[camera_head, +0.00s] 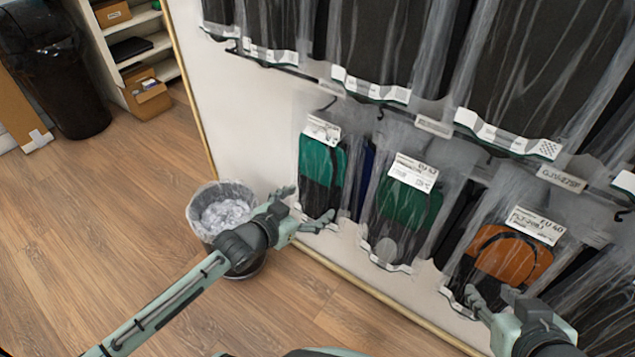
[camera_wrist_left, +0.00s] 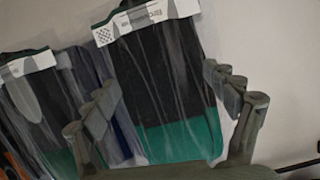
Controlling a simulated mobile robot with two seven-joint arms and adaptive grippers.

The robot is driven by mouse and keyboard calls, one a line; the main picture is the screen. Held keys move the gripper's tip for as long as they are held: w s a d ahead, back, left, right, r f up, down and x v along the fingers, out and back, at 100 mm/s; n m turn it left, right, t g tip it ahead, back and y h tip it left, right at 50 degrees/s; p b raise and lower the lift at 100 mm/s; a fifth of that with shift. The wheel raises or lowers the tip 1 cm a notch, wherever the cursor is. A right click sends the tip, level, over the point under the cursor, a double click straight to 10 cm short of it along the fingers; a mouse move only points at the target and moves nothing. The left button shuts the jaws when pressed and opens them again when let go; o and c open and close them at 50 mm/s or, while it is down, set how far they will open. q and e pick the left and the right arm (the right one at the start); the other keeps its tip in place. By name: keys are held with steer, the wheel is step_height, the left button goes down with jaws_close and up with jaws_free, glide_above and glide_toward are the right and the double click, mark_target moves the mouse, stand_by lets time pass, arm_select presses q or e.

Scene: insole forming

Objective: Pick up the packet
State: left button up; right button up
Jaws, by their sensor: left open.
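Several clear packets hang on the wall rack. The leftmost lower one is a green and black packet (camera_head: 320,165) with a white label. A darker green packet (camera_head: 408,208) hangs to its right, and an orange packet (camera_head: 510,257) further right. My left gripper (camera_head: 311,204) is open at the lower part of the leftmost packet. In the left wrist view, a green and black packet (camera_wrist_left: 165,95) shows between the spread fingers of this gripper (camera_wrist_left: 170,112); contact cannot be told. My right gripper (camera_head: 480,298) is low in front of the orange packet, its fingers partly hidden.
A bin with a crumpled pale liner (camera_head: 222,215) stands on the floor below my left wrist. Larger dark packets (camera_head: 375,45) hang in the upper row. A black bin (camera_head: 62,85) and shelves (camera_head: 150,50) stand at upper left. The wooden floor (camera_head: 90,230) is clear at left.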

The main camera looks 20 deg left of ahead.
arm_select(q)
steer(key=shift+w+d+f, duration=0.1)
steer(key=shift+w, duration=0.15)
steer(key=shift+c, duration=0.5)
steer(key=c, duration=1.2)
steer(key=shift+r, duration=0.2)
